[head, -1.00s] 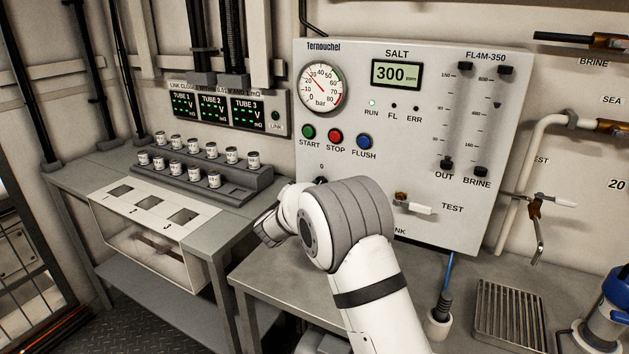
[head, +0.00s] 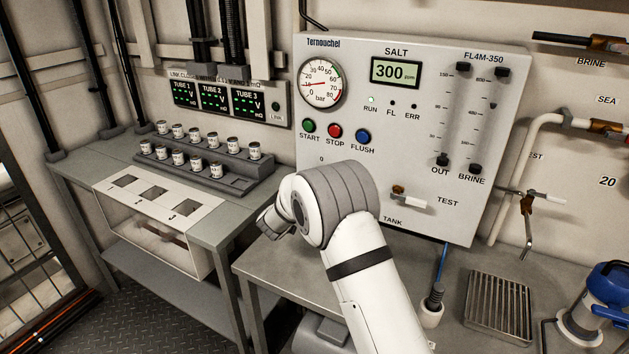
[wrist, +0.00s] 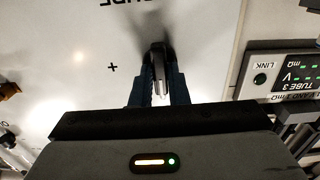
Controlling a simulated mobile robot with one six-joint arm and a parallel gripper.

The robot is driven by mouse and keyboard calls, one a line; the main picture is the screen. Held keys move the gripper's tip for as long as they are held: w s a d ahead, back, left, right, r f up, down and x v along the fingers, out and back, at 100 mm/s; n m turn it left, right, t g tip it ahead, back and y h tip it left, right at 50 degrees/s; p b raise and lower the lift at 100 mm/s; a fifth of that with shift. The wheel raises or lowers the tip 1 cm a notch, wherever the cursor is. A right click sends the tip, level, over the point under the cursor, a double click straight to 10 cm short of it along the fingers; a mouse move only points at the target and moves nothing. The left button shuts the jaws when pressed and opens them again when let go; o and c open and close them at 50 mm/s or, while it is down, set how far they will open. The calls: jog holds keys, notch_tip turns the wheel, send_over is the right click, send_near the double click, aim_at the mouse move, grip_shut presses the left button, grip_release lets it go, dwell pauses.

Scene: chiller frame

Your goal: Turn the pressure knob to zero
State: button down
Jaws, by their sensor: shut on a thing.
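The white control panel (head: 440,120) stands upright at the middle of the head view. Its round pressure gauge (head: 320,84) has a red needle low on the left side of the dial, around 10 bar. The pressure knob is hidden behind my arm in the head view, below a small "0" mark. In the wrist view my gripper (wrist: 157,62) is at the panel face, its fingers close together and shut on the knob.
START, STOP and FLUSH buttons (head: 335,131) sit just above my arm. A small valve handle (head: 410,200) is at its right. A bench (head: 110,160) with a rack of small jars is at the left. A metal grate (head: 498,305) lies at the right.

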jog(key=shift+f, duration=0.1)
jog(key=c, duration=1.4)
grip_release()
jog(key=v, duration=0.7)
jog(key=shift+s+a+b, duration=0.15)
jog(key=shift+s+b, duration=0.2)
jog(key=shift+b, duration=0.1)
